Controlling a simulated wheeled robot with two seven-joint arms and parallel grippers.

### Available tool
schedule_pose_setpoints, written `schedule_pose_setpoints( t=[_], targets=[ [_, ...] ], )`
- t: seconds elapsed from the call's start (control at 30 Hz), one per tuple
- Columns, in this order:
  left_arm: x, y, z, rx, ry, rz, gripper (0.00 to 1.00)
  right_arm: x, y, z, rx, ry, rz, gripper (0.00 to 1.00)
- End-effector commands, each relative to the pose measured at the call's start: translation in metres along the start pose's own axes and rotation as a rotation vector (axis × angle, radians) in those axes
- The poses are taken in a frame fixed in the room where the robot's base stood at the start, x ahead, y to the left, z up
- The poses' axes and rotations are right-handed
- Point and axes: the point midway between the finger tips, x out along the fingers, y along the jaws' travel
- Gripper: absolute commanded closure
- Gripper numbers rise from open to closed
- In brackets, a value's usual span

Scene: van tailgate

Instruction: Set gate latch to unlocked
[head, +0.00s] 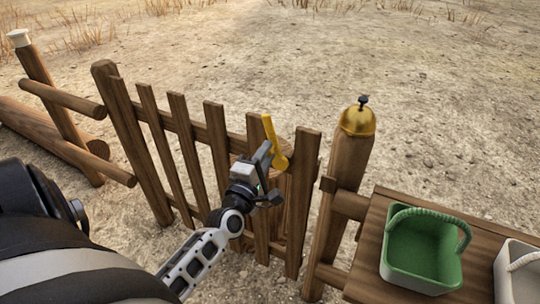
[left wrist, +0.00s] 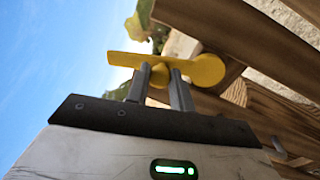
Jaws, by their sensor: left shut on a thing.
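The gate latch (head: 270,137) is a yellow lever mounted near the top right of the wooden picket gate (head: 214,128). In the head view it stands nearly upright, its upper end leaning slightly left. My left gripper (head: 270,158) reaches it from the front left. In the left wrist view the latch (left wrist: 205,71) lies across the picture, and the two fingers of the left gripper (left wrist: 160,82) are shut on its middle part. The latch's mounting is partly hidden by the gripper. My right gripper is not in view.
A post with a brass bell (head: 357,120) stands right of the gate. A wooden table (head: 366,254) at lower right bears a green basket (head: 438,282) and a white basket (head: 516,270). A log fence (head: 62,97) adjoins on the left. Bare ground lies beyond.

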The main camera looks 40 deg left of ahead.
Motion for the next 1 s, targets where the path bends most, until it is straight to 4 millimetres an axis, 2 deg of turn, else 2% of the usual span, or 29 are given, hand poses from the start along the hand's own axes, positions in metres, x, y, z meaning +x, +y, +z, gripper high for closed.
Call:
schedule_pose_setpoints(
  t=[0.63,0.67,0.7,0.73,1.0],
  targets=[
    [0.0003,0.0004,-0.0037,-0.047,0.009,0.001,1.00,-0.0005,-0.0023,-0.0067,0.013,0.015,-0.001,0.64],
    [0.0003,0.0004,-0.0037,-0.047,0.009,0.001,0.72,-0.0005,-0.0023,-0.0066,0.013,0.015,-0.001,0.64],
    [0.0003,0.0004,-0.0037,-0.047,0.008,0.001,0.61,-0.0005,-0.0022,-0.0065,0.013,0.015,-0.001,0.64],
    [0.0003,0.0004,-0.0036,-0.047,0.008,0.001,0.56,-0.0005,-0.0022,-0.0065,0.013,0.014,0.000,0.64],
    [-0.0004,-0.0003,-0.0032,-0.047,0.007,0.000,0.56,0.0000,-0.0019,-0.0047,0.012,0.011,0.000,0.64]
  ],
)
